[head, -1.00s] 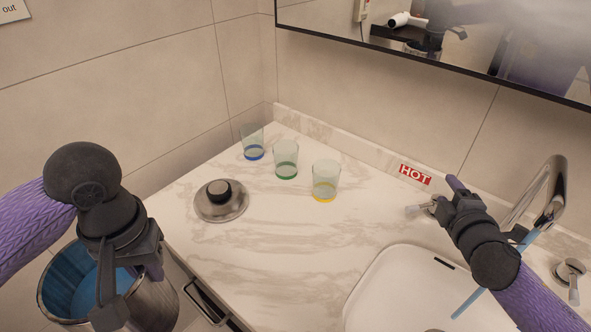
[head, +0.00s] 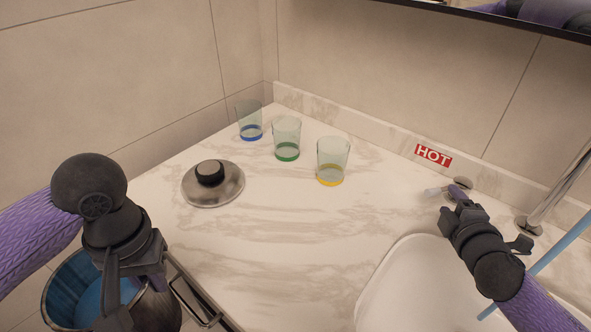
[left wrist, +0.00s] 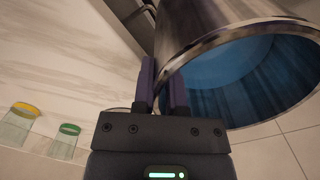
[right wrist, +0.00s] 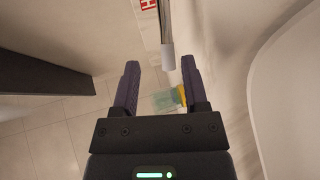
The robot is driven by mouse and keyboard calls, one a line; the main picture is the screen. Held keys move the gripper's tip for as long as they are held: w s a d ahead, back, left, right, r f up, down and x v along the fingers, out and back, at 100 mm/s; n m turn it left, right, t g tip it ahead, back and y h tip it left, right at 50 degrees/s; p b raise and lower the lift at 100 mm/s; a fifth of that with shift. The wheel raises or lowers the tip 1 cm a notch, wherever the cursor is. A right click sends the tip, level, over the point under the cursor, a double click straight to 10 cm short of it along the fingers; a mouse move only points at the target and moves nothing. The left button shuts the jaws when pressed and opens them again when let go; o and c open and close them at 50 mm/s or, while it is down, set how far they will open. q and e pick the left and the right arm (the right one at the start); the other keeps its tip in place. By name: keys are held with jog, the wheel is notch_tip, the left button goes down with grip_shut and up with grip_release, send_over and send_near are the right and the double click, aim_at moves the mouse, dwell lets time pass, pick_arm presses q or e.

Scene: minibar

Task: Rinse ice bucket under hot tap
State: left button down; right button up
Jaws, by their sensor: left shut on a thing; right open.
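The metal ice bucket (head: 62,298), blue inside, hangs at the lower left, beside the counter. My left gripper (head: 135,268) is shut on it; in the left wrist view the fingers (left wrist: 164,88) meet the bucket's rim (left wrist: 185,55). The hot tap's handle (head: 435,191) is by the red HOT label (head: 433,155). My right gripper (head: 452,204) is open beside this handle; in the right wrist view the lever (right wrist: 167,55) points in between the spread fingers (right wrist: 158,88), contact unclear. A pale blue stream (head: 540,262) runs from the spout (head: 555,190) toward the sink (head: 400,285).
Three glasses with blue (head: 250,120), green (head: 287,138) and yellow (head: 332,160) bases stand along the back of the marble counter (head: 270,235). A metal lid with a black knob (head: 213,184) lies at the counter's left. The counter's middle is clear.

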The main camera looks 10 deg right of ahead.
aim_at(441, 193)
pick_arm(q)
jog(key=shift+f, duration=0.55)
notch_tip(441, 193, down, 3)
jog(key=b, duration=0.3)
jog(key=shift+f, duration=0.15)
pick_arm(e)
jog(key=x, duration=0.4)
jog(key=f+x, duration=0.1)
jog(key=x, duration=0.1)
jog(key=shift+w+d, duration=0.1)
jog(key=shift+w, duration=0.15)
pick_arm(q)
jog(key=shift+f, duration=0.15)
pick_arm(e)
jog(key=shift+w+d, duration=0.1)
jog(key=shift+w, duration=0.4)
jog(key=shift+c, duration=0.2)
grip_shut()
jog(key=shift+f, duration=0.1)
